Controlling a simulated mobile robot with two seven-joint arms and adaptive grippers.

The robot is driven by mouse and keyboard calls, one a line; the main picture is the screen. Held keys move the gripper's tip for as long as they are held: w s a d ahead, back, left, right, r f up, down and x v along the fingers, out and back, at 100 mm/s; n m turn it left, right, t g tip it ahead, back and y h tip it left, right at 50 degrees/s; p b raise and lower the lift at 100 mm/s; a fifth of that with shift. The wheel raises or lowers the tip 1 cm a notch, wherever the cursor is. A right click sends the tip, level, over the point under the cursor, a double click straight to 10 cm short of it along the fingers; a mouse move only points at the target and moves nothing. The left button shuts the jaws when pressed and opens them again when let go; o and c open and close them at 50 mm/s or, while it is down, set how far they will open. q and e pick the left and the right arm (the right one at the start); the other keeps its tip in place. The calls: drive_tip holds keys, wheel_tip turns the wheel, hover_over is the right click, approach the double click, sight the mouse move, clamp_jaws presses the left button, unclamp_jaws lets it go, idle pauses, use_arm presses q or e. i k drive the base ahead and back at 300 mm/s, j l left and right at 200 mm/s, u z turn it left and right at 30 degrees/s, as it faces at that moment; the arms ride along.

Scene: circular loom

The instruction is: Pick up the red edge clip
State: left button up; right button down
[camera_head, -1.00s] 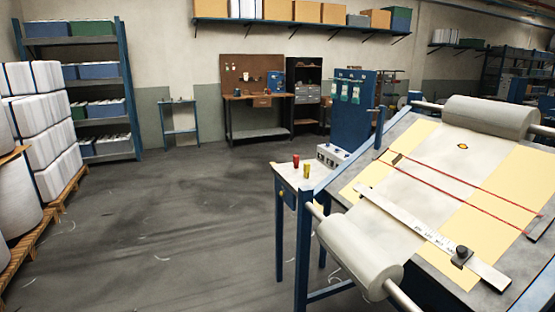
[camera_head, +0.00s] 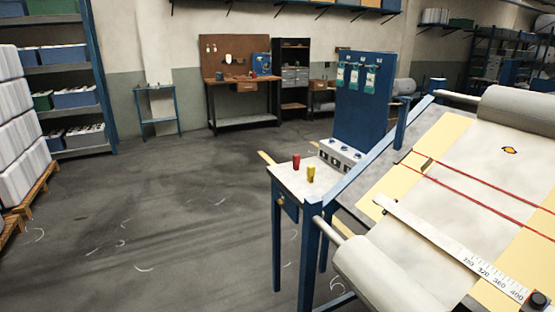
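A small red upright piece (camera_head: 296,161), which looks like the red edge clip, stands on the small grey side table (camera_head: 290,178) with blue legs. A similar yellow piece (camera_head: 311,173) stands just to its right and nearer to me. Both are apart from each other. Neither of my grippers shows in the head view.
Behind the two pieces sits a grey box with several round openings (camera_head: 341,155). To the right is the inclined inspection table with a fabric roll (camera_head: 385,270), red cords (camera_head: 480,190) and a white ruler (camera_head: 450,245). Open grey floor (camera_head: 150,220) lies to the left.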

sight(296, 158)
drive_tip(key=i+j, duration=0.35)
drive_tip(key=i, duration=0.15)
drive_tip(key=i+j, duration=0.35)
drive_tip(key=i, duration=0.15)
